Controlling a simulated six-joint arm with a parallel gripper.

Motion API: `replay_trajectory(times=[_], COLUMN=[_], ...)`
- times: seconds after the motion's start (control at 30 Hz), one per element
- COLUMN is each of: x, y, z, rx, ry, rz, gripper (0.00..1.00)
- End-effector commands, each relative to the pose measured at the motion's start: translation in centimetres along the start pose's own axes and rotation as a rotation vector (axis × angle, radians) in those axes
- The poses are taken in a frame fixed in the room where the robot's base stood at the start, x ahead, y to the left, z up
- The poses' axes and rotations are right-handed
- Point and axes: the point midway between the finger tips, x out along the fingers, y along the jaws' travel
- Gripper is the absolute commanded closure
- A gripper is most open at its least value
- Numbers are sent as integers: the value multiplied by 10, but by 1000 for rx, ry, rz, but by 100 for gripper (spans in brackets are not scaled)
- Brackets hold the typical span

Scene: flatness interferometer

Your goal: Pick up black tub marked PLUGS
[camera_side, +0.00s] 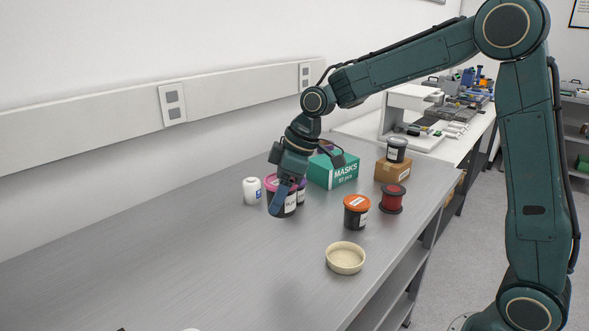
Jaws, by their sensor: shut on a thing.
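A black tub with an orange lid (356,214) stands to the right. A dark tub (396,151) stands on a cardboard box. I cannot read PLUGS on any label.
A red spool (393,199), the cardboard box (391,172) and a cream dish (345,258) are on the right. The bench's left front (150,265) is clear.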

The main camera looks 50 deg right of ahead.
Motion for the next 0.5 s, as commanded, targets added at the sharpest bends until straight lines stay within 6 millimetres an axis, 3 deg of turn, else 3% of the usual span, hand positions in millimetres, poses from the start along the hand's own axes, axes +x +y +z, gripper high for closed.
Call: replay_trajectory(times=[0.2,0.5], x=[-38,-62], y=[0,0], z=[-16,-26], rx=[-1,0], ry=[3,0], rz=[3,0], gripper=[57,57])
